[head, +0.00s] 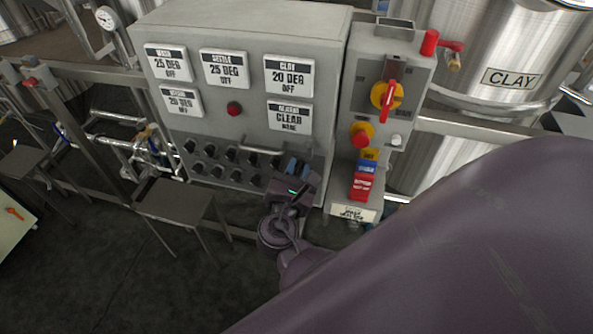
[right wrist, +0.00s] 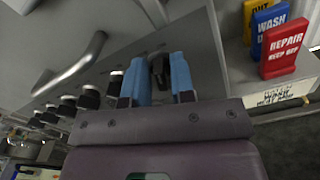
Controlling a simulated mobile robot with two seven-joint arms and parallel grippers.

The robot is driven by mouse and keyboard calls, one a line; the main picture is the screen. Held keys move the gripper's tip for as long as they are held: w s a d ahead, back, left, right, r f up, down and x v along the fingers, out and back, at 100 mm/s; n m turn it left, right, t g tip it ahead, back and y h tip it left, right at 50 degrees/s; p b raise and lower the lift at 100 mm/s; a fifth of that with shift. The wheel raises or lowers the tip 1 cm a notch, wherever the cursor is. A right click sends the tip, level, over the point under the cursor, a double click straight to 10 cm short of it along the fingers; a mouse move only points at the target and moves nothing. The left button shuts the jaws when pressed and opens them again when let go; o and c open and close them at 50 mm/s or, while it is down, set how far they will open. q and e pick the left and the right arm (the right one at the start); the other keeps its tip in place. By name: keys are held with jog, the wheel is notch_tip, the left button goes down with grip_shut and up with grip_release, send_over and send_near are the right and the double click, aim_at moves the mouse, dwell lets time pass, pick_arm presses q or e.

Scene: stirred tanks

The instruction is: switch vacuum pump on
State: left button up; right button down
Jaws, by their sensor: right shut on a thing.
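The grey control cabinet (head: 245,45) carries rows of black rotary knobs (head: 210,150) on its lower front. My right gripper (head: 297,166) is at the right end of these knobs, with its blue fingers against the panel. In the right wrist view its two blue fingers (right wrist: 161,80) are on either side of a black knob (right wrist: 159,68) and shut on it. The gripper hides most of this knob in the head view. I cannot read which knob serves the vacuum pump. My left gripper is not in view.
A bent metal handle (right wrist: 75,65) stands out left of the fingers. Right of the cabinet are a red-yellow switch (head: 386,95), a red button (head: 360,136) and a stack of coloured tags (head: 363,180). A steel CLAY tank (head: 480,50) stands behind.

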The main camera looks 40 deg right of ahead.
jog(key=shift+m+b, duration=0.35)
jog(key=shift+m, duration=0.75)
jog(key=c, duration=1.2)
grip_release()
jog(key=shift+d, duration=0.1)
